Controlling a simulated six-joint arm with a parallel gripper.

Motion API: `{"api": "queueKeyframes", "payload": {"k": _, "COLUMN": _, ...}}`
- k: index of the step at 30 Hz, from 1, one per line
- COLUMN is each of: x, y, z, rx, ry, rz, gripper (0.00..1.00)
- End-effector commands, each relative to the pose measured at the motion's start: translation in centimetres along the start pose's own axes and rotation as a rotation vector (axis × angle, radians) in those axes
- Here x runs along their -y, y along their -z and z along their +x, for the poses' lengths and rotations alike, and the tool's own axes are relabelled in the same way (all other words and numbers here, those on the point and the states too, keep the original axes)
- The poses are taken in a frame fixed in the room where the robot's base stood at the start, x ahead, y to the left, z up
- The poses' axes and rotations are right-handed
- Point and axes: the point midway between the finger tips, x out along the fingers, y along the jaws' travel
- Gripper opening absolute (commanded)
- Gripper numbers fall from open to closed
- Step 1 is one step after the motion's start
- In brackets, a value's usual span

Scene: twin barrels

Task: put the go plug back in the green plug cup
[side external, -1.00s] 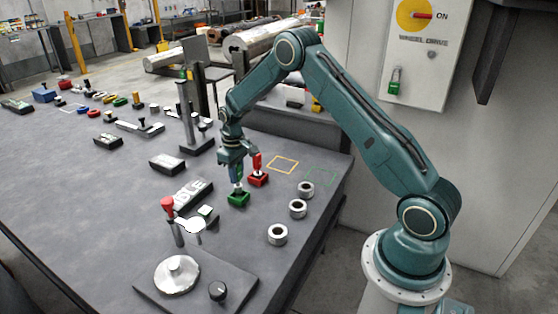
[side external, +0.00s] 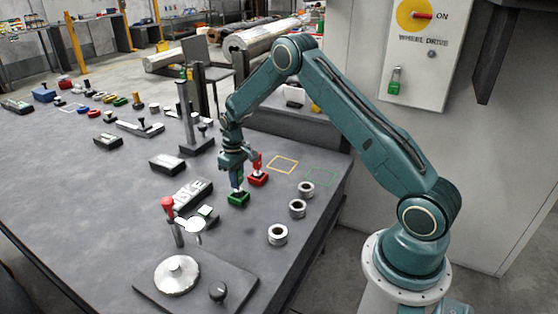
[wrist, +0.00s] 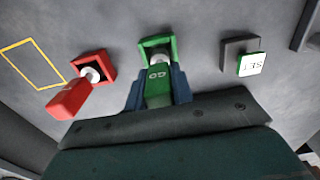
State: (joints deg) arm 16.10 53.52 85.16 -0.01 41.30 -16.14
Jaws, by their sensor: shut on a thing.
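The go plug has a green handle marked GO (wrist: 158,88). It shows upright in the side view (side external: 236,177). The green plug cup (side external: 238,200) stands on the bench directly under it and also shows in the wrist view (wrist: 144,50). My gripper (wrist: 158,98) is shut on the green handle, a finger on each side; in the side view my gripper (side external: 237,172) is just above the cup. The plug's pale lower end is at the cup's mouth; I cannot tell how deep it sits.
A red plug (wrist: 70,97) stands in a red cup (wrist: 105,62) close beside the green one. A dark block with a white SET tile (wrist: 251,65) lies on the other side. Several metal rings (side external: 298,208) stand to the right.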

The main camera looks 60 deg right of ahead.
Motion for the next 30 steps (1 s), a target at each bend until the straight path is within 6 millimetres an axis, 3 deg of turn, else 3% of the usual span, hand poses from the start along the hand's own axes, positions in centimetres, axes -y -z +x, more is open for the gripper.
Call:
{"api": "queueKeyframes", "payload": {"k": 19, "x": 0.0, "y": 0.0, "z": 1.1, "rx": -0.001, "ry": 0.0, "rz": 0.0, "gripper": 0.0}}
{"api": "queueKeyframes", "payload": {"k": 20, "x": 0.0, "y": 0.0, "z": 1.1, "rx": -0.001, "ry": 0.0, "rz": 0.0, "gripper": 0.27}}
{"api": "queueKeyframes", "payload": {"k": 23, "x": 0.0, "y": 0.0, "z": 1.1, "rx": -0.001, "ry": 0.0, "rz": 0.0, "gripper": 0.47}}
{"api": "queueKeyframes", "payload": {"k": 30, "x": 0.0, "y": 0.0, "z": 1.1, "rx": 0.001, "ry": 0.0, "rz": 0.0, "gripper": 0.49}}
